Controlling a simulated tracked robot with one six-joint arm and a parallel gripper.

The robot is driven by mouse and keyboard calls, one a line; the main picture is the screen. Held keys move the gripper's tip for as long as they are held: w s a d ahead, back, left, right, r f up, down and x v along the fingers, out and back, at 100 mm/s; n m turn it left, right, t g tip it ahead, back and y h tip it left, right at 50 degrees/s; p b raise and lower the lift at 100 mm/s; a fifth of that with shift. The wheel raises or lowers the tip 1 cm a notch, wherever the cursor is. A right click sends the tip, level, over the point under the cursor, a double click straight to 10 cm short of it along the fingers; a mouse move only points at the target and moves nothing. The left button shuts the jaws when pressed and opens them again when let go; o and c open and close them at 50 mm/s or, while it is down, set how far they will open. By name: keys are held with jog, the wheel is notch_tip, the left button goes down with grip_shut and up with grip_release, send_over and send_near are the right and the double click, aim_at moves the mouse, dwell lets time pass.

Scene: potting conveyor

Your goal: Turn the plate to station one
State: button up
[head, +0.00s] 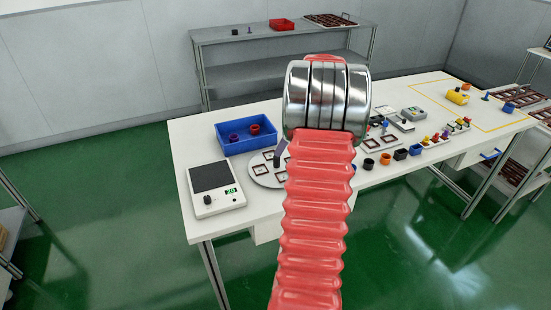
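The plate is a round, light grey disc (258,181) lying on the white table, left of my arm in the head view. Dark square frames with pale centres sit on it, and my red ribbed arm covers its right part. A dark grey slanted piece (281,152) shows at the plate's back edge beside my arm. I cannot tell whether it is part of my gripper or a handle on the plate. My gripper's fingers are otherwise hidden behind my arm. Station markings cannot be made out.
A blue bin (246,145) with small pots stands behind the plate. A scale (214,188) is at left. Several small pots (385,159) line the table's front edge to the right. A grey shelf (240,73) with a red tray (281,25) stands behind.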

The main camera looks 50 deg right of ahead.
aim_at(277, 162)
jog(key=x, duration=0.7)
jog(key=shift+f, duration=0.1)
jog(key=shift+c, duration=0.5)
grip_shut()
jog(key=shift+a, duration=0.1)
